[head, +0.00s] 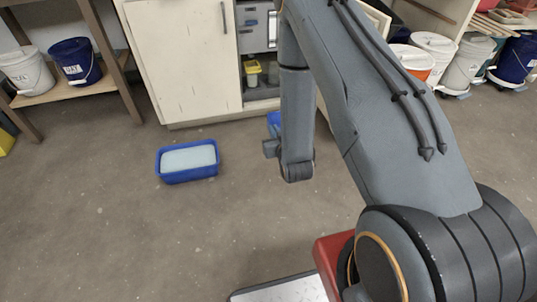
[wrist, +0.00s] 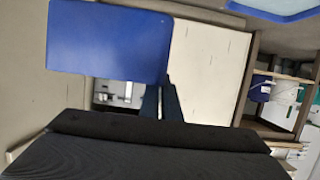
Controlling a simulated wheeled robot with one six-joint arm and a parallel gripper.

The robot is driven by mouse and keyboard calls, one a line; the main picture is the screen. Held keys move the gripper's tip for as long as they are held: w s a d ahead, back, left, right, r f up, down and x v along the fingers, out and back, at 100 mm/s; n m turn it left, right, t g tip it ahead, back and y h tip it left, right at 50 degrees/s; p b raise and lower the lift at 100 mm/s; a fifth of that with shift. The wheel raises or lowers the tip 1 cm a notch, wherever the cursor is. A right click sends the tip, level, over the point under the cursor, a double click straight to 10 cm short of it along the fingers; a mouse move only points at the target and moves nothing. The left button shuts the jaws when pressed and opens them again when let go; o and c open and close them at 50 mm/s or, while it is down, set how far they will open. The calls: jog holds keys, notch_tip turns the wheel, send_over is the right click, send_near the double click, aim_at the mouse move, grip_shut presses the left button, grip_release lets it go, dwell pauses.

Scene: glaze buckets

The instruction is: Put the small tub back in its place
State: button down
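A small blue tub (wrist: 108,42) fills the upper left of the wrist view, close to the camera. The dark fingers of my gripper (wrist: 160,92) meet its edge and look shut on it. In the head view only a bit of the blue tub (head: 274,119) shows beside my arm; the fingers are hidden there. The tub is held up in front of the white cabinet (head: 180,60). The cabinet has an open compartment (head: 262,90) with grey drawers above and a yellow-lidded container (head: 252,70) inside. The compartment (wrist: 118,93) is partly covered in the wrist view.
A blue tray with pale contents (head: 189,158) sits on the floor in front of the cabinet. A white bucket (head: 27,70) and a blue bucket (head: 75,62) stand on a low shelf at left. Several buckets stand at upper right.

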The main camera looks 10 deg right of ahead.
jog(key=w+f+b, duration=1.5)
jog(key=w+f, duration=0.9)
jog(key=w, duration=0.2)
notch_tip(320, 180, down, 10)
jog(key=b, duration=0.5)
jog(key=shift+w+f, duration=0.15)
jog(key=c, duration=2.4)
grip_release()
jog(key=shift+f, duration=0.1)
jog(key=o, duration=0.4)
